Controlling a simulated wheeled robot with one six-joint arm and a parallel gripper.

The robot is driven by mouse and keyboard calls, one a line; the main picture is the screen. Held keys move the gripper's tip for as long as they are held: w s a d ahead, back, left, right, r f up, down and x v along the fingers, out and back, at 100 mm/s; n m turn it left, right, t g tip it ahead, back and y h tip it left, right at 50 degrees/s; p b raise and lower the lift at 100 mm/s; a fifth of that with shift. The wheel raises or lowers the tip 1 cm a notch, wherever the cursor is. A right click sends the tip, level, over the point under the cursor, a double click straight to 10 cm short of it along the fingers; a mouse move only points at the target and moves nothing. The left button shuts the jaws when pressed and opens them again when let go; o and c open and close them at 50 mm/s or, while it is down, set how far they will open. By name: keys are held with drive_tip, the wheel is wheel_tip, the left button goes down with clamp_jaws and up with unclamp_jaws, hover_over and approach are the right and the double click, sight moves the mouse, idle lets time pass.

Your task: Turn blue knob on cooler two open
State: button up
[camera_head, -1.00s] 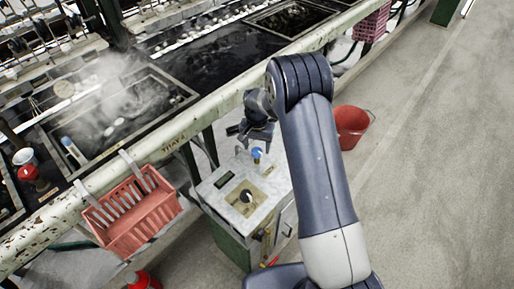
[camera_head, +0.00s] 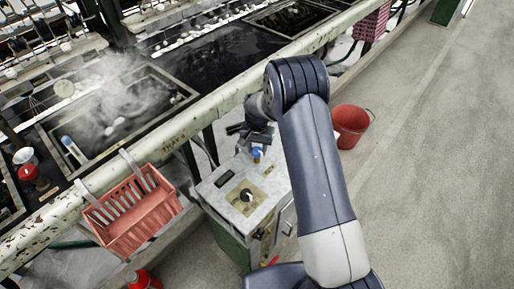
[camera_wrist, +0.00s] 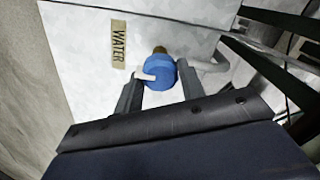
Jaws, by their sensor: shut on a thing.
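The blue knob (camera_wrist: 158,71) sits on a brass fitting beside a WATER label (camera_wrist: 118,45) in the wrist view. It shows as a small blue spot (camera_head: 257,152) at the top of the cooler box (camera_head: 222,208) in the head view. My gripper (camera_wrist: 160,84) is shut on the blue knob, with one dark finger on each side of it. A small white pointer lies on the knob's left side. In the head view my gripper (camera_head: 254,148) is at the knob, partly hidden behind its own wrist.
A black dial (camera_head: 246,195) is on the same box top. A red crate (camera_head: 134,216) hangs on the pale rail (camera_head: 225,103) to the left. A red bucket (camera_head: 350,122) stands to the right. The floor at right is clear.

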drive_tip(key=shift+n+b, duration=0.3)
drive_tip(key=shift+n, duration=0.1)
drive_tip(key=shift+c, duration=0.4)
drive_tip(key=n+b, duration=0.1)
drive_tip(key=n, duration=0.2)
drive_tip(key=shift+f+b, duration=0.1)
drive_tip(key=shift+b, duration=0.25)
drive_tip(key=n+b, duration=0.2)
drive_tip(key=n, duration=0.7)
drive_tip(key=shift+n+b, duration=0.4)
drive_tip(key=n, duration=0.4)
drive_tip(key=shift+n, duration=0.3)
drive_tip(key=o, duration=1)
drive_tip(key=shift+b, duration=0.3)
